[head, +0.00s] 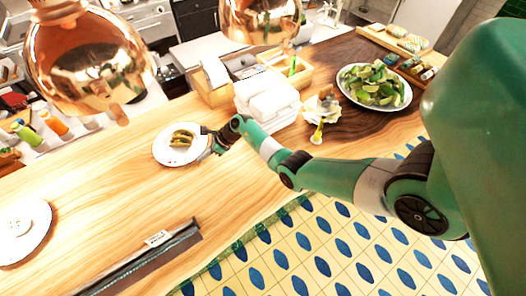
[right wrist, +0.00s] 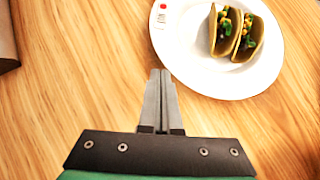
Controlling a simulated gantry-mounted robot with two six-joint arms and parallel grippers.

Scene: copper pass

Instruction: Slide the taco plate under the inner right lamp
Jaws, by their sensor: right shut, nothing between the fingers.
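The taco plate (head: 163,156) is a round white plate on the wooden counter in the head view, with tacos (head: 182,138) on it. In the right wrist view the plate (right wrist: 200,75) carries two tacos (right wrist: 235,32) and a small red mark. My right gripper (head: 211,142) is at the plate's right edge. Its shut, empty fingers (right wrist: 161,74) end right by the rim; I cannot tell whether they touch. Two copper lamps show at the top, a left one (head: 85,62) and a right one (head: 262,20). My left gripper is out of view.
White stacked boxes or napkins (head: 267,103) stand right of the plate, near a lime plate (head: 374,101). Another white plate (head: 35,240) lies at the lower left. A dark strip with a label (head: 140,262) lies near the front edge. Bare counter lies left of the taco plate.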

